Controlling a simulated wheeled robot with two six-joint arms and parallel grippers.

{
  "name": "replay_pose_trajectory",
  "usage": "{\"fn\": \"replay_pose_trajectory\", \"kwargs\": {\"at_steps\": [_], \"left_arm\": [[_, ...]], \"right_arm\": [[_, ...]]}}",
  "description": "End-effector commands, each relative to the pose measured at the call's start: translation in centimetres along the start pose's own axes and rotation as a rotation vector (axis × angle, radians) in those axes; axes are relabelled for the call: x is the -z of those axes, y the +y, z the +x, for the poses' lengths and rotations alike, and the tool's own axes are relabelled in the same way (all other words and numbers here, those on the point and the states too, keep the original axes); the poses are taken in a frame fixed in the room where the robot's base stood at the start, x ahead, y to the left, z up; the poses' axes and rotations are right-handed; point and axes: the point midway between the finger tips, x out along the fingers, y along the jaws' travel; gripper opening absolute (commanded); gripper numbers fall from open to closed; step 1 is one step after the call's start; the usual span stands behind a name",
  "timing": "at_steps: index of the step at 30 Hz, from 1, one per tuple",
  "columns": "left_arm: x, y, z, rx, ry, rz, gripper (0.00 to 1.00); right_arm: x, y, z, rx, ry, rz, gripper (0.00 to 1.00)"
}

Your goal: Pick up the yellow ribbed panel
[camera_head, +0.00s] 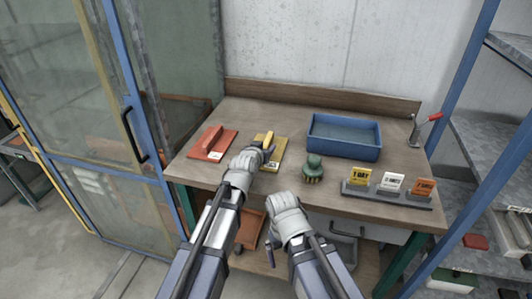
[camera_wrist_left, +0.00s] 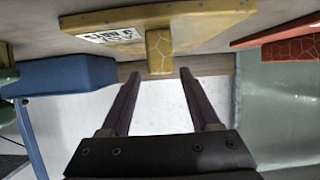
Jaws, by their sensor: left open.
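The yellow panel (camera_head: 278,154) lies flat on the wooden workbench, with a raised yellow handle and a white label; ribs cannot be made out. My left gripper (camera_head: 268,151) is over the panel, by its handle, and covers part of it. In the left wrist view the panel (camera_wrist_left: 205,24) spans the top, and its handle (camera_wrist_left: 158,52) lies between the lines of the fingers, just beyond the open tips (camera_wrist_left: 158,74). The jaws look empty. My right gripper (camera_head: 272,252) is low before the bench's front edge; its jaws are not clear.
A red-orange panel (camera_head: 207,143) with a handle lies left of the yellow one. A blue tray (camera_head: 344,151), a green brush-like object (camera_head: 313,167) and a grey rack (camera_head: 388,195) of cards stand to the right. A blue-framed glass door (camera_head: 75,120) is at the left.

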Motion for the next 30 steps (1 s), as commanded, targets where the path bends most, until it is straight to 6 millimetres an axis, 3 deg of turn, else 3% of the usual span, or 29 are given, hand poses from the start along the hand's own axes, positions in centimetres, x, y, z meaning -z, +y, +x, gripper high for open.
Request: {"fn": "replay_pose_trajectory", "kwargs": {"at_steps": [7, 15, 30], "left_arm": [[-0.4, -0.3, 4.0, 0.0, 0.0, 0.0, 0.62], [-0.3, -0.2, 4.3, 0.0, 0.0, 0.0, 0.62], [-0.3, -0.2, 4.3, -0.001, 0.0, 0.0, 0.07]], "right_arm": [[0.1, -0.2, 1.9, 0.0, 0.0, 0.0, 1.0], [0.1, -0.2, 1.9, 0.0, 0.0, 0.0, 1.0], [0.1, -0.2, 1.9, 0.0, 0.0, 0.0, 1.0]]}}
